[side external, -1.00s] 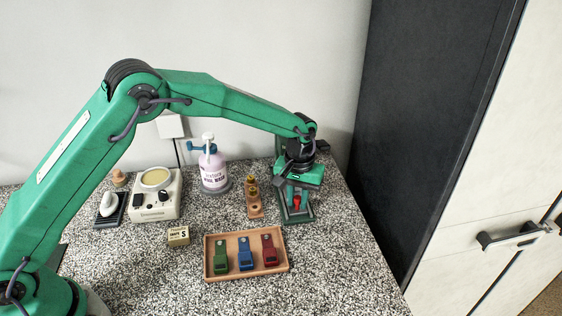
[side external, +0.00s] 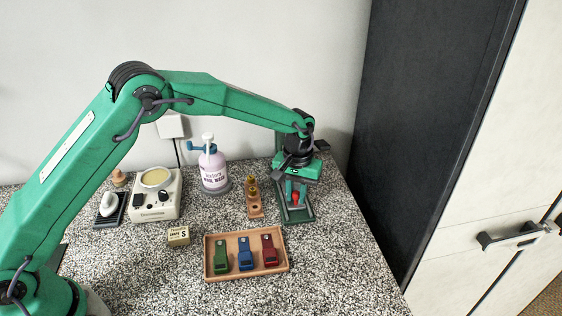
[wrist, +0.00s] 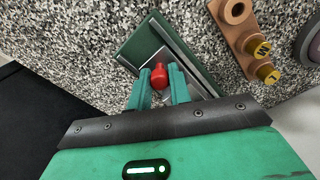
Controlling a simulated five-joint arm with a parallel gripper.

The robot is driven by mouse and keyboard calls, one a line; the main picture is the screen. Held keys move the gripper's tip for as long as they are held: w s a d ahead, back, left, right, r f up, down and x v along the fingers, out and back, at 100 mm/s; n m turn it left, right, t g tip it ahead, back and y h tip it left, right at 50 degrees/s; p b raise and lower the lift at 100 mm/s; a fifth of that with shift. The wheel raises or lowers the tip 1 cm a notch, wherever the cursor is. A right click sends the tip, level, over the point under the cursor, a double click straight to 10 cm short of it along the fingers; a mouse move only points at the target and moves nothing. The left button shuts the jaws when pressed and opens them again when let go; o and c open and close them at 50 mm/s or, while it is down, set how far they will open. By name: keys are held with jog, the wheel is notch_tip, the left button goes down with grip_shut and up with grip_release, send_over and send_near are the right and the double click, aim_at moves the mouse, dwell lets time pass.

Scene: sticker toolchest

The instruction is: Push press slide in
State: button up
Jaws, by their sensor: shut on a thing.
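The green press (side external: 307,213) stands at the back right of the counter, partly hidden by my wrist. Its pale metal slide (wrist: 150,55) lies in the green base, which also shows in the wrist view (wrist: 139,38). A red knob (wrist: 160,76) stands on the slide end nearest my gripper in the wrist view. My gripper (side external: 295,196) is over the press, with its two green fingers on either side of the red knob, shut on it. My gripper hides the near end of the slide, so I cannot tell exactly how far in it sits.
A wooden stand (side external: 255,204) with yellow-topped stamps is close on the left of the press. A wooden tray (side external: 211,271) with green, blue and red tools lies in front. A wash bottle (side external: 213,171) stands farther left. The counter's right edge is near the press.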

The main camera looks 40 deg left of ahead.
jog(key=shift+w+a, duration=0.1)
jog(key=shift+a, duration=0.05)
jog(key=o, duration=0.7)
jog(key=shift+r, duration=0.1)
jog(key=shift+w+r, duration=0.1)
jog(key=shift+r, duration=3)
jog(key=shift+f, duration=2.15)
